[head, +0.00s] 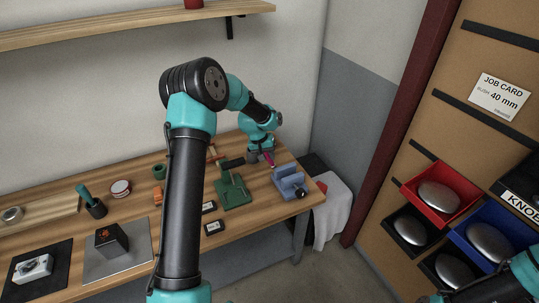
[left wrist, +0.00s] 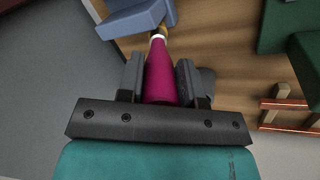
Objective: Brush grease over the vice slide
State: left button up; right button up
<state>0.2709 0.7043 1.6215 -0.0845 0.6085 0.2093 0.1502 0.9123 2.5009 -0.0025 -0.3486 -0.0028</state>
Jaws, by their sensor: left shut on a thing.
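My left gripper (head: 265,153) is at the far right end of the bench. It is shut on the magenta handle of a brush (left wrist: 160,75), which also shows in the head view (head: 269,158). The handle has a white band and a yellowish tip pointing away from the gripper. The blue vice (head: 290,182) sits at the bench's right end, just in front of the gripper. In the left wrist view the brush tip is close to the blue vice (left wrist: 138,17); I cannot tell whether they touch. My right gripper is out of view, with only part of that arm at the lower right.
A green fixture (head: 232,192) stands left of the vice. A green ring (head: 159,172), a red-and-white tin (head: 121,188) and a dark cup (head: 97,208) are farther left. Copper-coloured bars (left wrist: 286,104) lie near the gripper. The bench's right edge is close to the vice.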

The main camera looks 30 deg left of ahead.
pick_arm(q)
jog(key=shift+s+a, duration=0.45)
jog(key=shift+s, duration=0.25)
jog(key=shift+w+d, duration=0.1)
jog(key=shift+w+d+f, duration=0.1)
jog(key=shift+w+d, duration=0.3)
jog(key=shift+w, duration=0.2)
jog(key=shift+w+d+f, duration=0.1)
jog(key=shift+w+d, duration=0.25)
jog(key=shift+w, duration=0.2)
jog(key=shift+w+d+r, duration=0.1)
jog(key=shift+w+d, duration=0.35)
jog(key=shift+w, duration=0.2)
jog(key=shift+w+d+r, duration=0.1)
jog(key=shift+w+d, duration=0.3)
jog(key=shift+w, duration=0.3)
jog(key=shift+w+d+f, duration=0.1)
jog(key=shift+w+d, duration=0.3)
jog(key=shift+w, duration=0.2)
jog(key=shift+w+d, duration=0.35)
jog(key=shift+w, duration=0.25)
